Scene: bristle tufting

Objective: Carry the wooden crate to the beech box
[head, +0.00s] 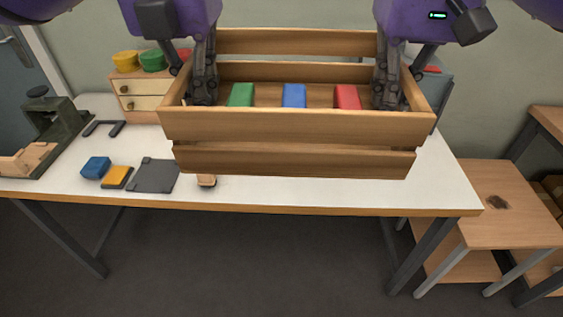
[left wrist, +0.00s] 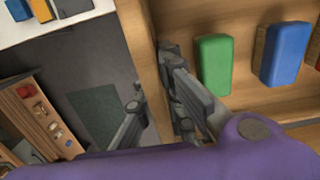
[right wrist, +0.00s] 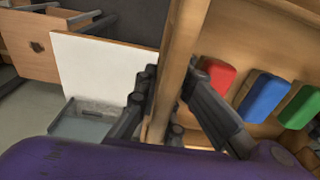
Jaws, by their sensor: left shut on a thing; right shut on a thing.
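The slatted wooden crate (head: 297,127) is held up in front of and above the white worktable, roughly level. Green (head: 241,95), blue (head: 294,95) and red (head: 347,97) blocks sit inside it. My left gripper (head: 201,92) is shut on the crate's left end wall, which runs between its fingers in the left wrist view (left wrist: 154,82). My right gripper (head: 388,94) is shut on the right end wall, also between its fingers in the right wrist view (right wrist: 168,82). I cannot pick out the beech box with certainty.
The white worktable (head: 300,190) holds a blue block (head: 96,167), a yellow-topped block (head: 117,177), a grey plate (head: 155,175), a drawer unit (head: 137,100) and a dark green machine (head: 52,125). A low wooden table (head: 478,215) stands at right. Floor in front is clear.

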